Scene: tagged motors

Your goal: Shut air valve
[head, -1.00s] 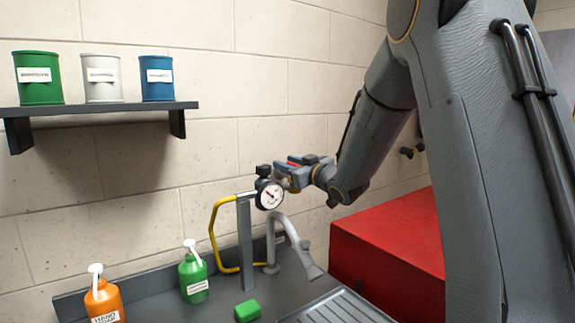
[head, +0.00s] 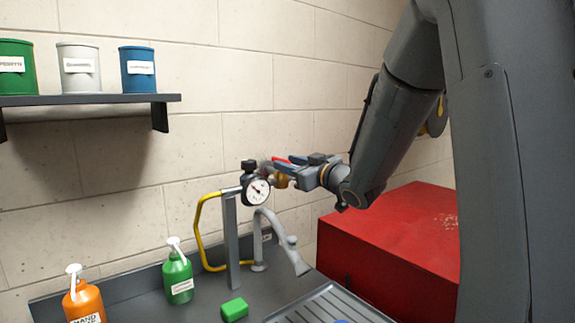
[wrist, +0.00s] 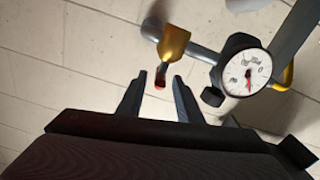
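The air valve has a brass body (wrist: 173,43) on a grey pipe in the wrist view. Its dark lever with a red end (wrist: 160,82) points toward my gripper. In the head view, the brass body (head: 281,182) shows just right of the pressure gauge (head: 257,191), partly hidden by my gripper. My gripper (wrist: 159,78) is open, with one finger on each side of the lever's red end. I cannot tell whether either finger touches it. The white-faced gauge also shows right of the valve in the wrist view (wrist: 247,71).
A grey post (head: 232,245) carries the gauge, beside a yellow hose (head: 198,232) and a grey tap (head: 285,245). Green (head: 178,277) and orange (head: 84,302) soap bottles and a green block (head: 234,309) stand on the counter. A red cabinet (head: 390,240) is at right.

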